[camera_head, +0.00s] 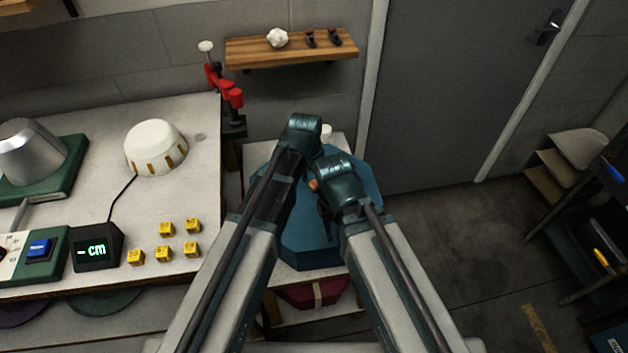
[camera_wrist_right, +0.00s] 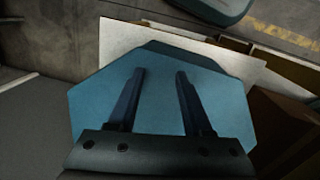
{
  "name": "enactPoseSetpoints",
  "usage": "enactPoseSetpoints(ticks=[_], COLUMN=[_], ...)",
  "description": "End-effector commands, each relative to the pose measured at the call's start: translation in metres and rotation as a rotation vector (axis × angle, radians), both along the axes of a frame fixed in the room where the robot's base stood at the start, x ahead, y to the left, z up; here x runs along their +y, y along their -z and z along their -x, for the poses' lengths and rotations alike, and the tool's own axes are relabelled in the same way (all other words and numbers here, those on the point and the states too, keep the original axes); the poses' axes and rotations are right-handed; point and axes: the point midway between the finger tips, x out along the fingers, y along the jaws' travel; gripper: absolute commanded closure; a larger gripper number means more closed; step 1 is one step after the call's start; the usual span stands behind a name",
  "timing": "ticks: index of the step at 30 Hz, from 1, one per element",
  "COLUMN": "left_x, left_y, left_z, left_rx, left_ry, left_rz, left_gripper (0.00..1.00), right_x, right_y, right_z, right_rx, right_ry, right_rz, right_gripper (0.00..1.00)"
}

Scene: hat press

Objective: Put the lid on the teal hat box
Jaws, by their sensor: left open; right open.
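A teal octagonal shape (camera_head: 312,252), the hat box or its lid, stands on a pale stand right of the bench, partly covered by my arms. In the right wrist view its flat teal top (camera_wrist_right: 160,105) fills the middle, with a darker teal strip (camera_wrist_right: 185,52) along its far edge. I cannot tell whether this is a lid resting on the box. My left gripper (camera_head: 284,190) is over the teal shape, its fingertips mostly hidden by my arms. My right gripper (camera_wrist_right: 160,98) is open, its two fingers apart over the teal top with nothing visible between them.
The bench (camera_head: 205,130) at left holds a white round block (camera_head: 155,147), a metal form (camera_head: 30,150), yellow cubes (camera_head: 163,254) and a cm display (camera_head: 95,249). A red box (camera_head: 315,292) sits below the teal shape. Floor is clear at right, before shelves (camera_head: 590,220).

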Motion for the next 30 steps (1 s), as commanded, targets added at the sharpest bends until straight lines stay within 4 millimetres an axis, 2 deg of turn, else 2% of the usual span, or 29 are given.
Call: enactPoseSetpoints(ticks=[5,11,17,30], left_x=[0.000,0.001,0.003,0.009], left_y=[-0.002,-0.014,-0.039,-0.105], left_z=[0.000,0.002,0.004,0.012], left_rx=[0.000,0.000,0.000,0.000], left_ry=[0.000,0.000,0.000,0.000], left_rz=[0.000,0.000,0.000,0.000], left_gripper=[0.24,0.24,0.24,0.24], right_x=[0.000,0.000,0.000,0.000], right_y=[-0.002,-0.014,-0.039,-0.105], right_z=[0.000,0.000,0.000,0.000], right_rx=[0.000,0.000,0.000,0.000], right_ry=[0.000,0.000,0.000,0.000], right_rz=[0.000,0.000,0.000,0.000], right_gripper=[0.50,0.50,0.50,0.50])
